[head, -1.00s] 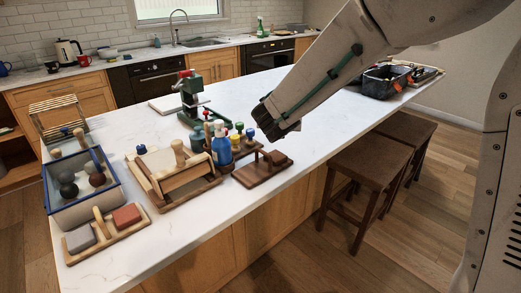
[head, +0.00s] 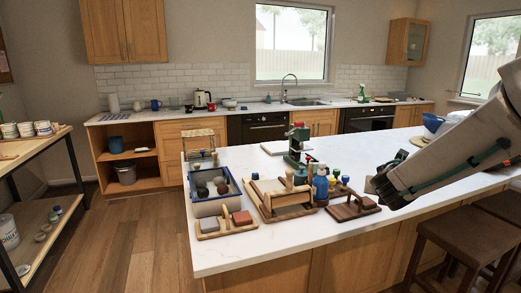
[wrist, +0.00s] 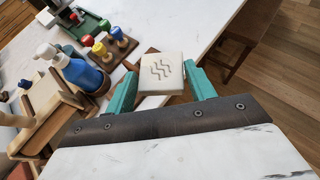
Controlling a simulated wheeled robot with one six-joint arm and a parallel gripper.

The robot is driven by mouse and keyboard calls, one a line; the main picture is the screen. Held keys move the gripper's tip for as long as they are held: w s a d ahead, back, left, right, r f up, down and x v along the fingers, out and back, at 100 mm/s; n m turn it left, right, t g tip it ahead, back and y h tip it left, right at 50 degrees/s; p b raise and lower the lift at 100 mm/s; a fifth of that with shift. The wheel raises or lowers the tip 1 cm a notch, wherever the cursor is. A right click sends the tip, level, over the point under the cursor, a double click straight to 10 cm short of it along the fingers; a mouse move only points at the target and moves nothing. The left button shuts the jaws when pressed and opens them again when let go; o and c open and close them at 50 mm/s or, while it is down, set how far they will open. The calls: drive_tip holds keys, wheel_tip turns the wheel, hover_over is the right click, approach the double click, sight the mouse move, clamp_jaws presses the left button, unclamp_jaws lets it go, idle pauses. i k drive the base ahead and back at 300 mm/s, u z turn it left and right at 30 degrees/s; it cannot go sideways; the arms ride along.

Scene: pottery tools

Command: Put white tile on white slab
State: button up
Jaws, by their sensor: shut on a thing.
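The white tile (wrist: 160,72), a small square with dark wavy lines, is held between the teal fingers of my gripper (wrist: 162,84) in the wrist view. A flat pale slab (head: 284,148) lies at the back of the worktop, left of the green press (head: 297,145). It may be the white slab; it is well left of and behind my gripper.
Near my gripper stand a blue bottle (head: 320,183) and several coloured-top tools. Left of these are a wooden tray (head: 282,198), a blue-rimmed bin (head: 222,207) and a holder with grey and red blocks (head: 226,229). Stools (head: 455,245) stand at the front right. The worktop behind my gripper is fairly clear.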

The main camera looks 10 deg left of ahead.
sight(278, 145)
drive_tip(key=u, duration=1.7)
drive_tip(key=i, duration=5.55)
drive_tip(key=z, duration=3.8)
drive_tip(key=i, duration=0.5)
drive_tip(key=u, duration=0.1)
